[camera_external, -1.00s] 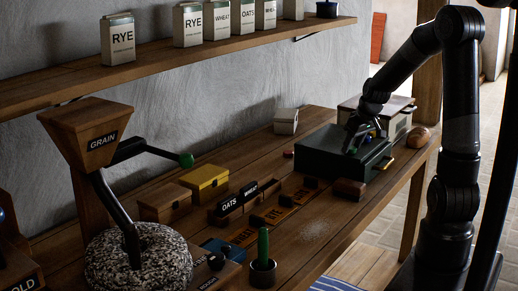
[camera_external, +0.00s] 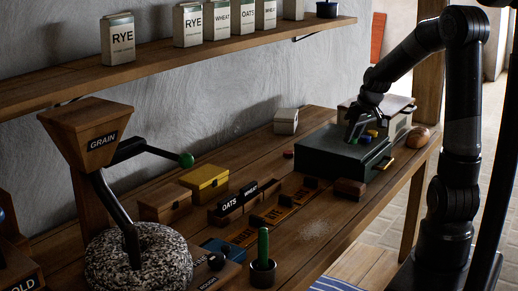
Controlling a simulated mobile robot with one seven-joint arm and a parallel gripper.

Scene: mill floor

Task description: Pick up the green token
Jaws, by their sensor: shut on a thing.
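The green token (camera_external: 354,141) is a small green spot at the fingertips of my gripper (camera_external: 353,137). My gripper is shut on it and holds it over the top of the dark green box (camera_external: 325,150) at the right of the bench. A blue token (camera_external: 366,138) and a yellow token (camera_external: 373,133) are just to its right. The fingers partly hide the tokens, and the gap under the green token is too small to judge.
A pale box (camera_external: 402,122) stands behind the green box, with a round loaf (camera_external: 417,138) to its right. A brown block (camera_external: 350,188) lies in front. A red token (camera_external: 288,154) and a small whitish box (camera_external: 286,121) are to the left. A wall shelf (camera_external: 200,50) runs above.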

